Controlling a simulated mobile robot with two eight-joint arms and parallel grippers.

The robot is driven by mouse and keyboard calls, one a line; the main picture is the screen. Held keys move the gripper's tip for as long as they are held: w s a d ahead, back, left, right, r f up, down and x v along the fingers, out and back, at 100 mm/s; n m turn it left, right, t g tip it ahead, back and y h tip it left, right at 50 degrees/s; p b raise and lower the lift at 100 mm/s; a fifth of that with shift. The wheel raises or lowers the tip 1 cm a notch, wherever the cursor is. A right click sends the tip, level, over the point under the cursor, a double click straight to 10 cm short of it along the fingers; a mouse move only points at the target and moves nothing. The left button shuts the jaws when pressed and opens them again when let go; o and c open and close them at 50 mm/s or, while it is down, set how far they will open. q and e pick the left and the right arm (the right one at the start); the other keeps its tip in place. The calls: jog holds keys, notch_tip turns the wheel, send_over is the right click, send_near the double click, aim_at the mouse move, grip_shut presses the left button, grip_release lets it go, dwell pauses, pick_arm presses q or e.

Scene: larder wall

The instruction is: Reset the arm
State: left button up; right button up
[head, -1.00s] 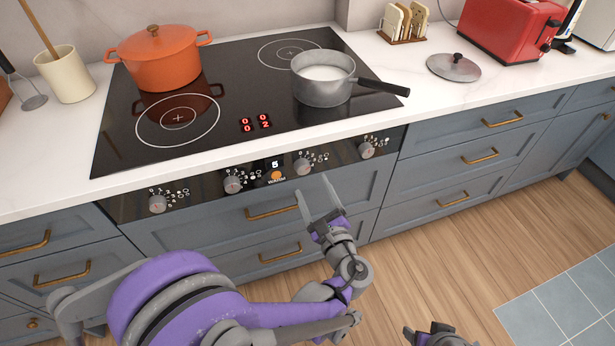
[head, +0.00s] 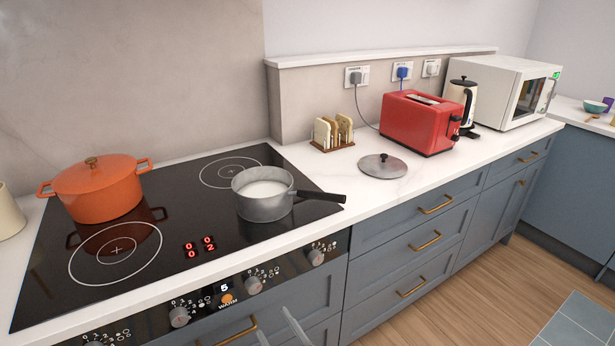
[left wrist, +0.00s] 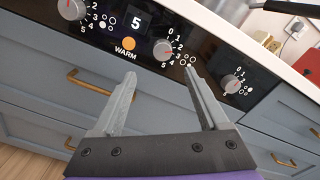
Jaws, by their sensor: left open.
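My right gripper is out of view.
A grey pan of white liquid (head: 263,207) and an orange lidded pot (head: 97,188) stand on the black hob (head: 190,275). A lid (head: 383,166), toast rack (head: 333,146), red toaster (head: 420,122), kettle and microwave (head: 505,90) line the counter. Drawers are shut.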

pick_arm(q)
jog(key=s+a+f+n+g+h, duration=0.2)
jog(key=s+a+f+n+g, duration=0.15)
jog(key=a+n, duration=0.2)
jog(key=s+a+f+n+g+h, duration=0.1)
jog(key=s+a+f+n+g, duration=0.1)
jog(key=s+a+n+g, duration=0.35)
jog(key=s+d+f+n+g+h, duration=0.1)
jog(key=s+d+f+n+h, duration=0.1)
jog(key=s+n+h, duration=0.7)
notch_tip(320, 180, up, 20)
jog(key=n+y+p, duration=0.2)
jog(key=n+p, duration=0.1)
jog(key=p, duration=1.5)
jog(key=shift+w+r+t, duration=0.15)
jog(key=shift+r+t, duration=0.1)
jog(key=shift+t, duration=0.05)
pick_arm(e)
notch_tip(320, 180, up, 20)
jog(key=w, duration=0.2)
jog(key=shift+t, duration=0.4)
